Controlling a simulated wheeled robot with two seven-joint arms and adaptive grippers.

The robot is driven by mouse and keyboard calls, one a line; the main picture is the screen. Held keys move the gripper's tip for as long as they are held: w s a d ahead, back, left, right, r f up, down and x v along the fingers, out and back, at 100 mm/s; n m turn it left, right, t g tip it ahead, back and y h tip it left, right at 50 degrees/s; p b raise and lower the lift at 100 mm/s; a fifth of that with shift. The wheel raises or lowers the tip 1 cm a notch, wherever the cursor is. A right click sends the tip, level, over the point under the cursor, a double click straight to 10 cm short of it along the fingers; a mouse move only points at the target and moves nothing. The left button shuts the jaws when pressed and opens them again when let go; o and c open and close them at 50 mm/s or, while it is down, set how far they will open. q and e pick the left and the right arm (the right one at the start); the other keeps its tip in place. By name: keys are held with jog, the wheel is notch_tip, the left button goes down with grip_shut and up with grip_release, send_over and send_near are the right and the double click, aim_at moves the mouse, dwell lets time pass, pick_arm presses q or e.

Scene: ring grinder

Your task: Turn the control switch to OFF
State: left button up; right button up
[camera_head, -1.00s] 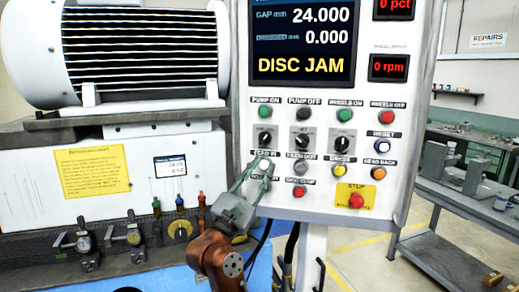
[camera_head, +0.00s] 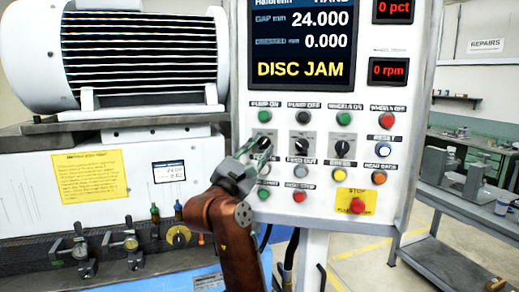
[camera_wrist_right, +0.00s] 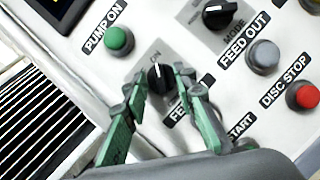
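The control switch is a black rotary knob on a grey plate, below the green PUMP ON button, at the left of the white panel (camera_head: 395,205). In the right wrist view the knob (camera_wrist_right: 160,74) has "ON" readable beside it; the rest of its lettering is hidden. In the head view the knob (camera_head: 264,143) shows just above my right gripper (camera_head: 260,151). My right gripper's green fingers are open, one on each side of the knob; a narrow gap seems to show on both sides. Contact is not clear. My left gripper is not in view.
Two similar knobs (camera_head: 302,145) sit to the right, with several buttons below. A red stop button (camera_head: 357,206) on a yellow plate is at lower right. The screen (camera_head: 301,45) reads DISC JAM. A grinding machine (camera_head: 140,60) stands at the left.

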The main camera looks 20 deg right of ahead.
jog(key=shift+c, duration=0.2)
grip_shut()
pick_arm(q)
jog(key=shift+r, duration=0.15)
